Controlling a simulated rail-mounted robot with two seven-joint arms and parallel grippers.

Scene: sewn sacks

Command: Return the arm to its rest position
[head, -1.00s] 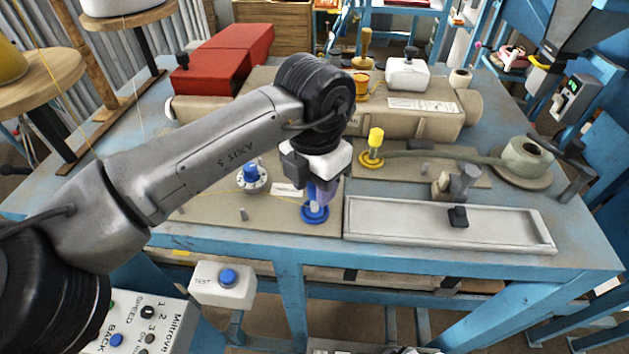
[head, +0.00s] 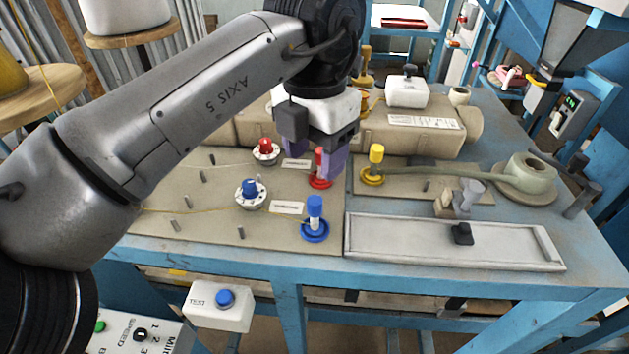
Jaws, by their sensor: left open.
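My left arm comes in from the left across the table. Its left gripper (head: 312,158) points down over the back of the beige board (head: 222,225), with its purple fingers apart. A red peg on a red round base (head: 320,183) stands just at or behind the fingers and is partly hidden by them; I cannot tell whether they touch. A blue peg on a blue base (head: 315,222) stands upright nearer the front edge, clear of the gripper. My right gripper is not in view.
A yellow peg (head: 376,160) stands right of the gripper. Dials with a red knob (head: 265,150) and a blue knob (head: 250,190) sit on the board. A shallow grey tray (head: 400,255) lies at the front right. The beige machine body (head: 430,130) stands behind.

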